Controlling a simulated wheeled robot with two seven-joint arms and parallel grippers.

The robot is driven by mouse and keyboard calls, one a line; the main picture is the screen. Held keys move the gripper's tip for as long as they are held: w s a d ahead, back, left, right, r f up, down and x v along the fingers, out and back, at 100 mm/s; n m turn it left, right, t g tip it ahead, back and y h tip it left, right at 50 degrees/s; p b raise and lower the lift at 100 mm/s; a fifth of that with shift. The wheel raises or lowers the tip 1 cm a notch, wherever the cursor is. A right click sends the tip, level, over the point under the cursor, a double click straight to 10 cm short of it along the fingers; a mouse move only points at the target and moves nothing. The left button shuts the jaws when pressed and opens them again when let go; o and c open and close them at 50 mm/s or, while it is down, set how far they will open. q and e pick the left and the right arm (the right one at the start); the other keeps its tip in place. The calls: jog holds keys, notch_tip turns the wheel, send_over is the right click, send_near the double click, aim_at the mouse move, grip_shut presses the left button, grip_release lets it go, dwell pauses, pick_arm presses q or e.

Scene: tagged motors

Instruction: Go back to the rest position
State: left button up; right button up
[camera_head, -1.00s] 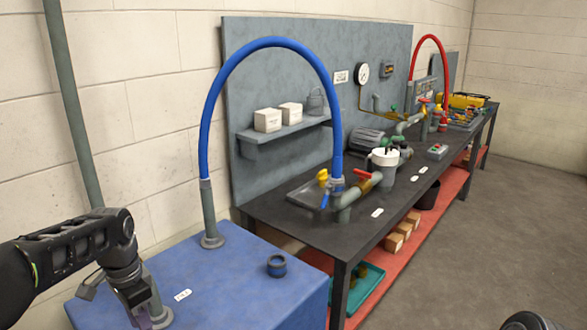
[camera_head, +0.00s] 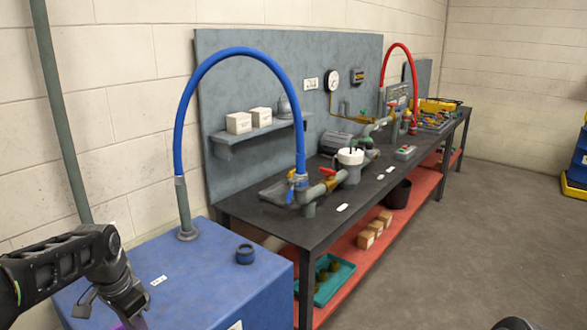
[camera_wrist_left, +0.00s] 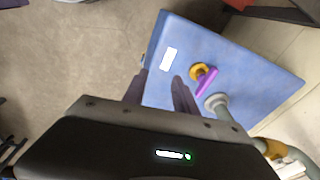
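My left arm comes in from the left in the head view, and its wrist (camera_head: 112,275) hangs over the near-left part of the blue box (camera_head: 215,265). The left fingertips are hidden at the bottom of that view. In the left wrist view my left gripper (camera_wrist_left: 158,88) has its two dark fingers apart, with nothing held between them. A purple valve handle (camera_wrist_left: 208,80) on a yellow fitting (camera_wrist_left: 197,71) is just right of the fingers, on the blue box (camera_wrist_left: 240,68). My right gripper is not in view; only a dark rounded part shows at the bottom right of the head view.
A dark workbench (camera_head: 325,228) with pipes and valves runs along the wall. A blue hose (camera_head: 240,52) arches from the box to the bench.

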pick_arm(q)
jog(key=w+d+f+n+t+h, duration=0.1)
jog(key=w+d+f+n+t, duration=0.2)
jog(key=w+d+f, duration=0.35)
jog(key=s+d+f+n+h, duration=0.1)
jog(key=s+d+f, duration=0.3)
jog(key=d+f, duration=0.3)
jog(key=s+d+f+n+h, duration=0.1)
jog(key=s+d+f+n, duration=0.15)
jog(key=d+f, duration=0.4)
jog(key=s+d+f+g, duration=0.1)
jog(key=s+d+f, duration=0.2)
jog(key=s, duration=0.5)
jog(key=s+d+f+g, duration=0.1)
jog(key=s+d+f, duration=0.2)
jog(key=s+f, duration=0.3)
jog(key=s+d+f+g+h, duration=0.1)
jog(key=s+f, duration=0.4)
jog(key=s, duration=0.5)
jog(key=d+g, duration=0.1)
jog(key=d, duration=0.1)
jog(key=shift+d+n, duration=0.35)
